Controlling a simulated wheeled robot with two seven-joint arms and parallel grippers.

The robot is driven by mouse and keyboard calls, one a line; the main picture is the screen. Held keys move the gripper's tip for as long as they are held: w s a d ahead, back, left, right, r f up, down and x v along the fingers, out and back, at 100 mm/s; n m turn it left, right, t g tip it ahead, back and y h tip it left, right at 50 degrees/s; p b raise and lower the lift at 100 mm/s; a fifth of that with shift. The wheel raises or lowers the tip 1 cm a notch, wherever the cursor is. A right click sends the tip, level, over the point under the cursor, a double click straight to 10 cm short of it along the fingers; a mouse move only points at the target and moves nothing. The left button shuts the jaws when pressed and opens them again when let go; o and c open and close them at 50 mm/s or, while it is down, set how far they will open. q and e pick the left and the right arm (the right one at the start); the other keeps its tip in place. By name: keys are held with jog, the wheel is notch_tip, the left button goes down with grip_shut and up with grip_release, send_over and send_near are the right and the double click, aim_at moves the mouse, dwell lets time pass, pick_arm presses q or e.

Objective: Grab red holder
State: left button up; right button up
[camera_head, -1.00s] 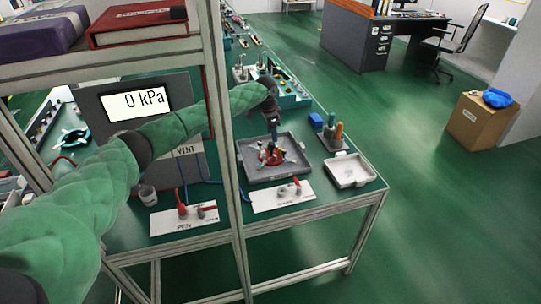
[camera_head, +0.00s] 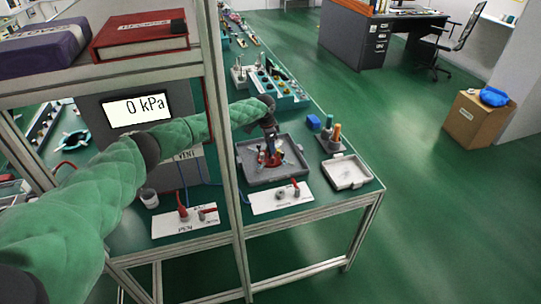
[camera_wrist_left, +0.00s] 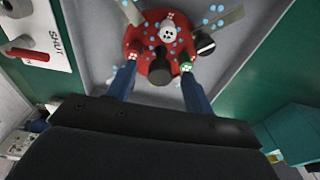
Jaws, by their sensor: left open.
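The red holder (camera_head: 268,160) stands in a grey tray (camera_head: 247,176) on the green workbench, with small tools or knobs on and around it. In the left wrist view the red holder (camera_wrist_left: 144,37) is a round red piece with a white knob, a black post and blue droplets around it. My left gripper (camera_wrist_left: 158,72) is open, with its two blue fingers apart at the near edge of the holder. In the head view my left gripper (camera_head: 271,146) is small and just above the holder, partly merged with it. My right gripper is not in view.
A white panel with a red handle (camera_head: 270,203) lies in front of the tray. A second red-handled panel (camera_head: 167,226) is to its left. A small white tray (camera_head: 340,184) is at the right. The shelf post (camera_head: 232,200) stands close to my arm.

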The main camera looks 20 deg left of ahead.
pick_arm(q)
jog(key=shift+f, duration=0.35)
grip_shut()
jog(key=shift+r, duration=0.1)
jog(key=shift+r, duration=0.1)
